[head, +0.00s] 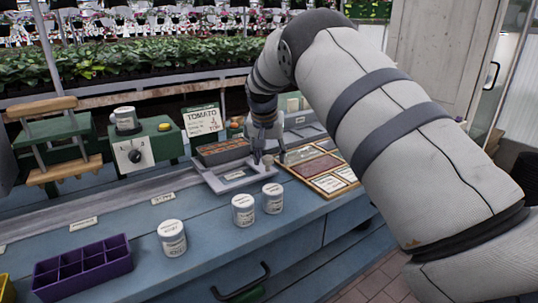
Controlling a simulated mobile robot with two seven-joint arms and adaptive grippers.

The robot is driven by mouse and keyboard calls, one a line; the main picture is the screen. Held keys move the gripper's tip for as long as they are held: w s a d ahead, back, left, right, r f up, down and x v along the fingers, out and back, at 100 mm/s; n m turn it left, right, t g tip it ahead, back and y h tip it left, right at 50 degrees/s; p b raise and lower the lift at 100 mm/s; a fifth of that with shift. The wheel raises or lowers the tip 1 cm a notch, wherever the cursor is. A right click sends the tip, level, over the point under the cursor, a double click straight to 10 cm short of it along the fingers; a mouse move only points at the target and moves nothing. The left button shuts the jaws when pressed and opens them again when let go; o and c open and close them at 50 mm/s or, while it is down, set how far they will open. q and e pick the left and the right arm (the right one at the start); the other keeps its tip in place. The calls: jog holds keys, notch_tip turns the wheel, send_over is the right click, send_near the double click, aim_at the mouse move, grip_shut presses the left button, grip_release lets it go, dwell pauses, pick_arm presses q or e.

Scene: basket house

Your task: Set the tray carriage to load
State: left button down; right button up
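The tray carriage (236,181) is a grey metal frame on the rail along the blue bench, in the middle of the head view. A dark tray with brown contents (222,151) sits at its back. My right gripper (269,158) points down at the carriage's right end. Its two fingers look apart, with a small pale knob between them; whether they touch it is too small to tell. Small labels stand along the rail's front edge, including one at the middle (163,198) and one further left (83,223); their words are unreadable. My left gripper is out of view.
White cans stand in front of the rail (172,239), (243,210), (273,198). A purple divided box (83,268) is at front left. A green machine with a dial (134,156) and a wooden-handled press (52,140) stand behind. A wooden framed case (322,168) lies right.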

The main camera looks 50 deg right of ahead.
jog(key=v, duration=1.2)
jog(key=shift+s, duration=0.1)
